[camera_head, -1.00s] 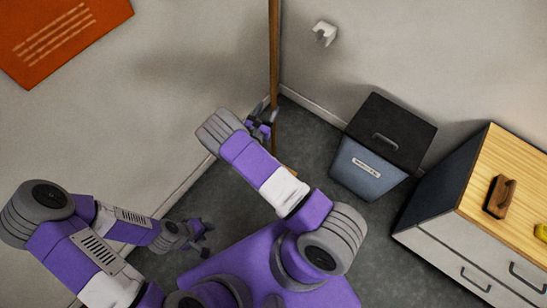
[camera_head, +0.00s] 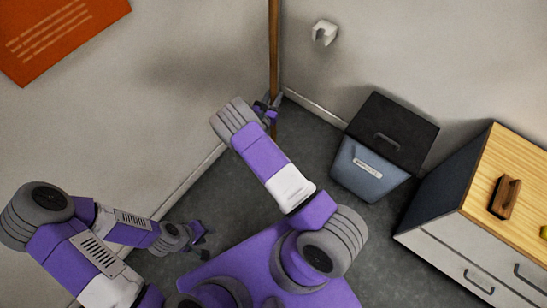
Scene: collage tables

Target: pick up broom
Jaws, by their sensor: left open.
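The broom's brown wooden handle (camera_head: 274,45) stands nearly upright by the room corner. Its lower end is hidden behind my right arm. My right gripper (camera_head: 267,107) is at the handle, partly hidden behind my wrist. I cannot tell whether its fingers are around the handle or beside it, or whether they are closed. My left gripper (camera_head: 202,237) is open and empty, low over the floor at left, well apart from the broom.
A blue-grey bin (camera_head: 366,169) with a black lid stands right of the broom. Further right is a wood-topped cabinet (camera_head: 481,190) with a brown brush (camera_head: 504,197) on it. A white hook (camera_head: 324,32) is on the wall. Grey floor (camera_head: 310,140) is clear before the bin.

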